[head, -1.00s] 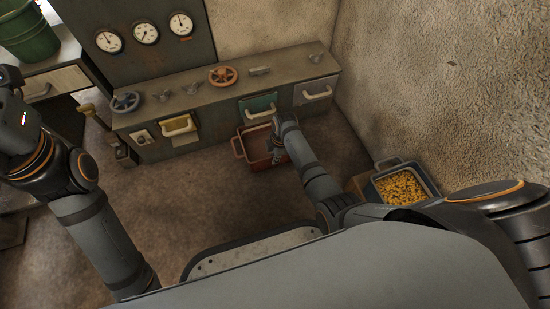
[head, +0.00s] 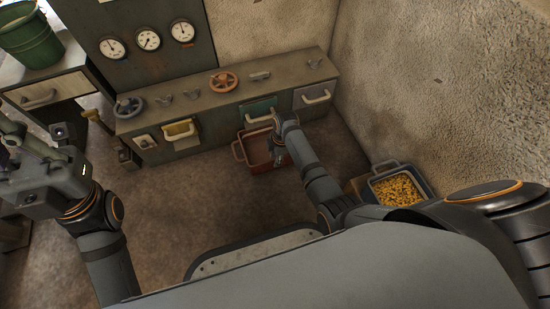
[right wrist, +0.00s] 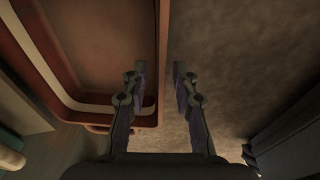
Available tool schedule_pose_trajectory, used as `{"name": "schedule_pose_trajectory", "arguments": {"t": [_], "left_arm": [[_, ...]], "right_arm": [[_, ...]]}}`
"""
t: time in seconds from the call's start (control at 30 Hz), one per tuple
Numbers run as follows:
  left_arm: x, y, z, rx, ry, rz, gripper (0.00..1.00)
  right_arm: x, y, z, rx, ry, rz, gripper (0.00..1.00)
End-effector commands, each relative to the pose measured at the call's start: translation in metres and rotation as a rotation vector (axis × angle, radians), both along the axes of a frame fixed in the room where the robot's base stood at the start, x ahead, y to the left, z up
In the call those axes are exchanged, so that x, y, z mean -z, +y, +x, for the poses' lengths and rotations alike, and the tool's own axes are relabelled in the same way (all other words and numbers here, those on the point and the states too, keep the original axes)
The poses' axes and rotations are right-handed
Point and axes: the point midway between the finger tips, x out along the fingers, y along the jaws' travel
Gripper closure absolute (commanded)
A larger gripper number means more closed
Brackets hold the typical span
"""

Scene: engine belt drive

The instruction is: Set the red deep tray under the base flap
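The red deep tray (head: 252,162) sits on the floor against the low cabinet, below the teal flap (head: 259,112). I cannot tell which flap is the base flap. My right gripper (head: 279,158) reaches down at the tray's right side. In the right wrist view, the right gripper (right wrist: 160,73) is open, with one finger on each side of the line of the tray's wall (right wrist: 162,50). I cannot tell whether the fingers touch the wall. My left gripper (head: 12,140) is at the far left, partly cut off, away from the tray.
The cabinet (head: 215,98) also has a yellow flap (head: 180,130) and a grey flap (head: 313,95). A grey bin of yellow pieces (head: 425,178) stands at the right by the wall. A green bucket (head: 30,40) stands at upper left. The floor left of the tray is clear.

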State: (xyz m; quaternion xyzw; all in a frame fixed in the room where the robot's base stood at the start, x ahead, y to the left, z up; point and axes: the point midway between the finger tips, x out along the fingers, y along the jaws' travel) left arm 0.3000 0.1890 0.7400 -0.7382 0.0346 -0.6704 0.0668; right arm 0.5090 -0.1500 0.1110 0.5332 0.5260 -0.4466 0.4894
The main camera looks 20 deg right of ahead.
Motion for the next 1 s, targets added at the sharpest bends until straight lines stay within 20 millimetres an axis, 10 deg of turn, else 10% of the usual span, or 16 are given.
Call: {"name": "schedule_pose_trajectory", "arguments": {"t": [0.3,0.8,1.0], "left_arm": [[-0.059,0.006,-0.004,0.019,-0.016,-0.028,1.00],[-0.063,0.007,-0.005,0.023,-0.018,-0.034,1.00],[-0.064,0.007,-0.005,0.023,-0.018,-0.034,1.00]], "right_arm": [[-0.079,-0.009,-0.003,0.000,-0.001,0.000,0.72],[-0.089,-0.012,-0.003,0.005,-0.006,-0.001,0.72],[-0.134,-0.032,0.063,0.277,-0.423,0.033,0.72]]}}
